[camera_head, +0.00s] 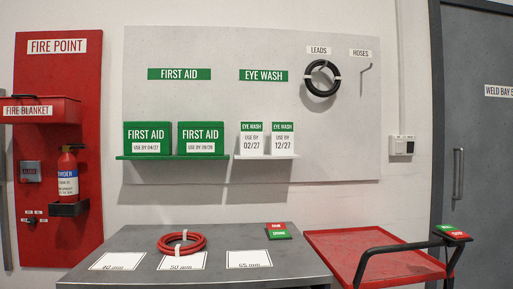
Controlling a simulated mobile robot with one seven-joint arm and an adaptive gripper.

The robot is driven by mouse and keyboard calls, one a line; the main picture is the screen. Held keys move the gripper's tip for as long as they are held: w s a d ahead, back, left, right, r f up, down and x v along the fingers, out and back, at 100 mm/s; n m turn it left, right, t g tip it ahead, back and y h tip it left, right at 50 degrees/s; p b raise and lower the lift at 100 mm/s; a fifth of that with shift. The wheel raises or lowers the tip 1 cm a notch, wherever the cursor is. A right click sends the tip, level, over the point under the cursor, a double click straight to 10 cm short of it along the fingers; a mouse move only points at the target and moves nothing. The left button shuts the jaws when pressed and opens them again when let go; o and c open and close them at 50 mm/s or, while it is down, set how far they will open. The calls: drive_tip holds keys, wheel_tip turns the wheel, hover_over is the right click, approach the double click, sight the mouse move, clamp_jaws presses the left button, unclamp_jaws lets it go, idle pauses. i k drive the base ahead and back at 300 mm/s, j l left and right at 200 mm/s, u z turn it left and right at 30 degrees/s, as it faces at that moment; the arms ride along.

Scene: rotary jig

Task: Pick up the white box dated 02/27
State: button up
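The white box dated 02/27 (251,144) stands upright on a small white shelf (267,157) under the EYE WASH sign on the wall board. It has a green top band reading EYE WASH and the text USE BY 02/27. A similar white box dated 12/27 (283,144) stands close beside it on the right. My gripper is not in view.
Two green FIRST AID boxes (148,136) stand on a green shelf (172,157) to the left. Below is a grey table (225,241) with a red hose coil (181,243) and white labels. A red cart (350,244) with a black handle stands right of it.

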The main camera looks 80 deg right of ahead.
sight(251, 133)
drive_tip(key=z, duration=2.7)
